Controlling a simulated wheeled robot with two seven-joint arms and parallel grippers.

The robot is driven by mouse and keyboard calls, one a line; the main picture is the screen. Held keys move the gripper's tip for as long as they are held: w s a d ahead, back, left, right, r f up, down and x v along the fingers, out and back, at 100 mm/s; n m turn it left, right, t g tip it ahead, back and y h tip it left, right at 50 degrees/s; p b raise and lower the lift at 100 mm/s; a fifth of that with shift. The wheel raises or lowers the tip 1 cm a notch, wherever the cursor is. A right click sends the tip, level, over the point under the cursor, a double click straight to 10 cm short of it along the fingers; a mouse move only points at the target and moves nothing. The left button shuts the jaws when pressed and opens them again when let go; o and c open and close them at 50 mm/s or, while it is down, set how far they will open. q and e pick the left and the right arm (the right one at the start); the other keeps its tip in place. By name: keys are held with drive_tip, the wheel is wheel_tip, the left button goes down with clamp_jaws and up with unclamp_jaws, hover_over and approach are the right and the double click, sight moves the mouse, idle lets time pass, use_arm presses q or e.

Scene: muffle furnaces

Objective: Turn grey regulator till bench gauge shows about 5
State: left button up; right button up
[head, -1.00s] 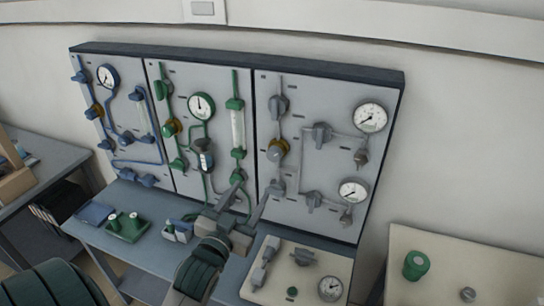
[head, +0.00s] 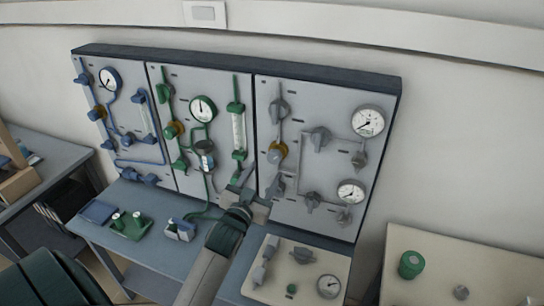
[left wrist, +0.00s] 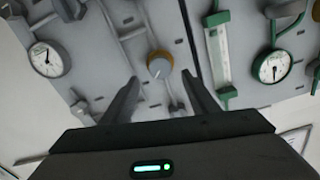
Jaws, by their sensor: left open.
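The grey regulator (head: 277,152) is a round grey knob with a brass-yellow collar on the right-hand grey panel. In the left wrist view the regulator (left wrist: 160,66) faces me, just beyond and between the fingertips. My left gripper (head: 262,176) is open and empty, a little below and left of the regulator in the head view; its fingers also show in the left wrist view (left wrist: 160,79). I cannot tell any contact. The bench gauge (head: 329,286) is a white dial on the pale bench board (head: 257,290); its reading is too small to tell. My right gripper is not in view.
Grey valve knobs (head: 320,138) and two wall gauges (head: 368,121) (head: 350,192) sit right of the regulator. The green panel (head: 220,88) with its flowmeter is to the left. A side table (head: 470,255) at right holds a green knob (head: 411,265).

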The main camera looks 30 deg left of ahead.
sight(273, 159)
use_arm(q)
drive_tip(key=p+x, duration=0.2)
drive_tip(key=x, duration=0.3)
drive_tip(key=shift+w+a+r, duration=0.1)
drive_tip(key=shift+w+r, duration=0.05)
drive_tip(key=shift+w, duration=0.15)
drive_tip(key=shift+w+a, duration=0.15)
drive_tip(key=shift+w, duration=0.65)
drive_tip(key=shift+c, duration=0.2)
drive_tip(key=c, duration=1)
